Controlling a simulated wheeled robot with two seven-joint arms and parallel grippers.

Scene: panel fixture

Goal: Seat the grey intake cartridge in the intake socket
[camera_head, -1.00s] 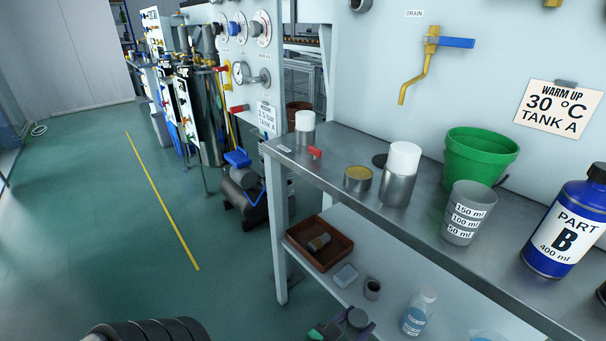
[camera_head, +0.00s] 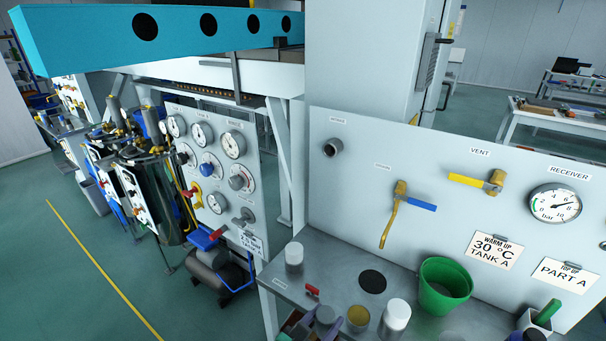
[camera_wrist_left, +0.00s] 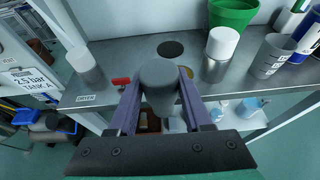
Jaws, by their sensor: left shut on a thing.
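The grey cartridge (camera_wrist_left: 160,84) is a dark rounded cylinder in the left wrist view. My left gripper (camera_wrist_left: 157,98) is shut on it, with a purple finger on each side. In the head view the cartridge (camera_head: 325,315) and the gripper (camera_head: 314,327) show at the bottom edge, partly cut off, in front of the bench. My right gripper is not in view.
The metal bench (camera_head: 322,262) carries two white-topped cylinders (camera_head: 293,255) (camera_head: 397,315), a red-handled valve (camera_head: 312,291), a yellow-topped tin (camera_head: 358,318), a dark disc (camera_head: 373,281) and a green pot (camera_head: 445,286). A blue-handled drain tap (camera_head: 405,203) projects from the panel, right of the fitting.

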